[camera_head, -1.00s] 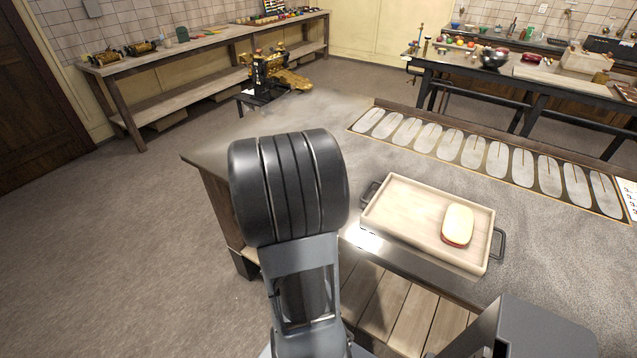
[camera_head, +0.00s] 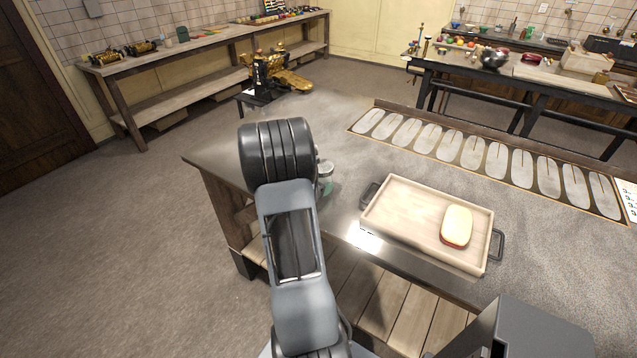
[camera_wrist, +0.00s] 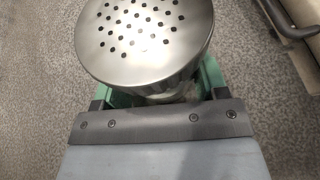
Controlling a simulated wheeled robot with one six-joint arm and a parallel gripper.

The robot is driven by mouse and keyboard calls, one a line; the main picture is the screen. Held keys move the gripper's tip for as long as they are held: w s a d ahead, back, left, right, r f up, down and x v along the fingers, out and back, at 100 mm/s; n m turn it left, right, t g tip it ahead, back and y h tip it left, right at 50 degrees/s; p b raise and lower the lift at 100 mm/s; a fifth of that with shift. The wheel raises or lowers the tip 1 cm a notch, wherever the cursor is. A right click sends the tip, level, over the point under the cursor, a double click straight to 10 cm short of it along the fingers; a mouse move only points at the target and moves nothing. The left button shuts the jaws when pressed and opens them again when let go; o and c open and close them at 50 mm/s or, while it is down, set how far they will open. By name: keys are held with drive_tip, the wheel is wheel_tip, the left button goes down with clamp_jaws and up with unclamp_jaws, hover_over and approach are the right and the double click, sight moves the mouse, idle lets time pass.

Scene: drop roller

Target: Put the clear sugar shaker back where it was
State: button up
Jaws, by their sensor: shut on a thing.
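The clear sugar shaker shows in the wrist view by its round perforated metal lid (camera_wrist: 145,35), which fills the top middle. Its clear body is mostly hidden under the lid. My gripper (camera_wrist: 158,92) has green fingers on both sides of the shaker, shut on it just below the lid. In the head view the shaker (camera_head: 325,168) peeks out right of my arm, over the grey table (camera_head: 345,205), left of the tray. A bit of green finger shows there too. I cannot tell whether its base touches the table.
A wooden tray (camera_head: 405,215) with black handles holds a cream-and-red oblong thing (camera_head: 457,226) on the table. A row of pale ovals on a long panel (camera_head: 475,152) lies beyond. Benches with clutter stand at the back. The tabletop between shaker and tray is clear.

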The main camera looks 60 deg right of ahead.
drive_tip(key=shift+f, duration=0.2)
drive_tip(key=o, duration=1)
drive_tip(key=shift+r, duration=0.2)
drive_tip(key=shift+a+r, duration=0.15)
drive_tip(key=shift+a, duration=0.05)
drive_tip(key=v, duration=1.1)
drive_tip(key=shift+w+a+r+b, duration=0.1)
drive_tip(key=shift+w+a+b, duration=0.05)
drive_tip(key=shift+a+b, duration=0.25)
drive_tip(key=s+a+r+m+t+y, duration=0.1)
drive_tip(key=a+m+y, duration=0.3)
drive_tip(key=a, duration=0.6)
drive_tip(key=s+a+r+m+t+y, duration=0.1)
drive_tip(key=a+r+m+t+y, duration=0.2)
drive_tip(key=a+m, duration=0.3)
drive_tip(key=a+r+m+t+y, duration=0.2)
drive_tip(key=a+m+y, duration=0.4)
drive_tip(key=a, duration=0.9)
drive_tip(key=shift+s+r, duration=0.2)
drive_tip(key=shift+s, duration=0.2)
